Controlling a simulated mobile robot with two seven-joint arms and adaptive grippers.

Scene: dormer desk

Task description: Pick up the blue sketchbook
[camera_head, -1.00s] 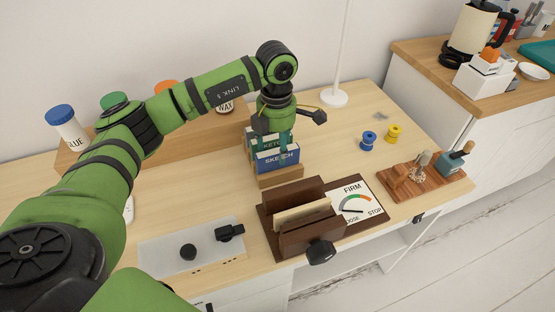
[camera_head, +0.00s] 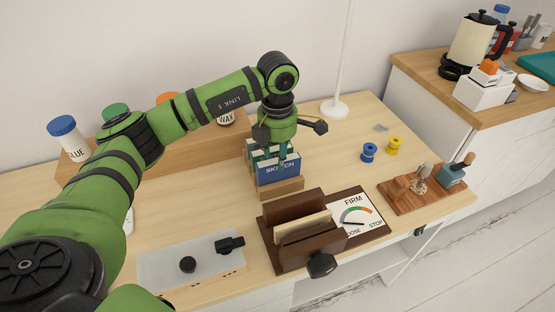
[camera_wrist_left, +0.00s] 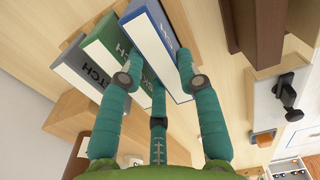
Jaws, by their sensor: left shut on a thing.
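The blue sketchbook (camera_head: 280,173) stands upright at the front of a wooden rack (camera_head: 281,190), its white SKETCH lettering partly covered by a finger. My left gripper (camera_head: 281,152) comes down on it from above, shut on its upper part. In the left wrist view the blue sketchbook (camera_wrist_left: 150,42) lies between the teal fingers of my left gripper (camera_wrist_left: 160,85). A green book (camera_wrist_left: 112,55) and a grey book (camera_wrist_left: 80,70) stand beside it. The book's lower end appears to be still in the rack. My right gripper is out of view.
A brown press-like stand (camera_head: 300,240) and a FIRM dial card (camera_head: 354,212) are close in front. A grey plate (camera_head: 165,262) with black knobs lies front left. Jars stand on a wooden riser (camera_head: 185,142) behind.

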